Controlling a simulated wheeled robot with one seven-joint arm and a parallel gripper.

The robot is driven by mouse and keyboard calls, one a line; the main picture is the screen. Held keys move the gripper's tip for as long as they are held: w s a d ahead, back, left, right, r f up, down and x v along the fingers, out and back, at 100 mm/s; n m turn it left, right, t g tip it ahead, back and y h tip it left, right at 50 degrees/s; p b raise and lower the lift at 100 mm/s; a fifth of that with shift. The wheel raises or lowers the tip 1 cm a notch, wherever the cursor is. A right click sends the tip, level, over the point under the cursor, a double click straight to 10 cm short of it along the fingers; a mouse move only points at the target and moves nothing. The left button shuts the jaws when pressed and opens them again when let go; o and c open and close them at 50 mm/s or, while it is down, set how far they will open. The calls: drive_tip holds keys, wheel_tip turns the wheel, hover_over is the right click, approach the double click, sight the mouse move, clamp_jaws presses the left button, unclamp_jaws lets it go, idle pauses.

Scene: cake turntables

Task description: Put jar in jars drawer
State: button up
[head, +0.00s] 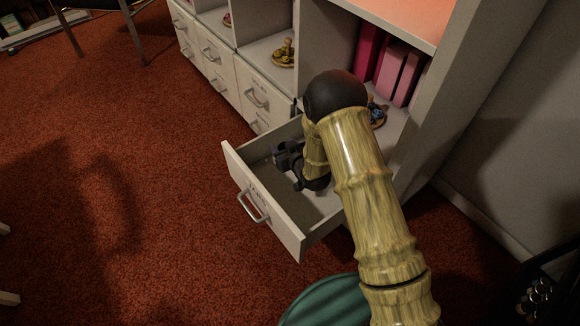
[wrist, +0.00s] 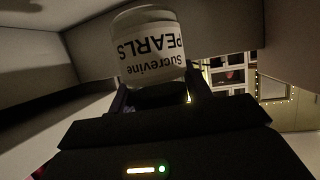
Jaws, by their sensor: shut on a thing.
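The jar (wrist: 148,42) is pale, with a white label reading "Sucrevine PEARLS", which shows upside down in the wrist view. My gripper (wrist: 157,92) is shut on it, with a finger on each side. In the head view my gripper (head: 287,156) is in or just over the open drawer (head: 285,233), near its back left side. I cannot make out the jar there. The drawer has a pale front with a metal handle and small lettering that I cannot read clearly. Its visible floor looks empty; my arm covers part of its right side.
The drawer belongs to a pale cabinet (head: 240,84) with several shut drawers to the left. Open shelves above hold pink binders (head: 385,72) and small figures (head: 284,53). A green round seat (head: 325,303) stands near the front.

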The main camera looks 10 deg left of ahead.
drive_tip(key=shift+f, duration=0.6)
wheel_tip(320, 180, down, 5)
drive_tip(key=b, duration=0.3)
drive_tip(key=shift+w+d, duration=0.1)
drive_tip(key=shift+f, duration=0.15)
drive_tip(key=o, duration=1)
drive_tip(key=shift+o, duration=0.2)
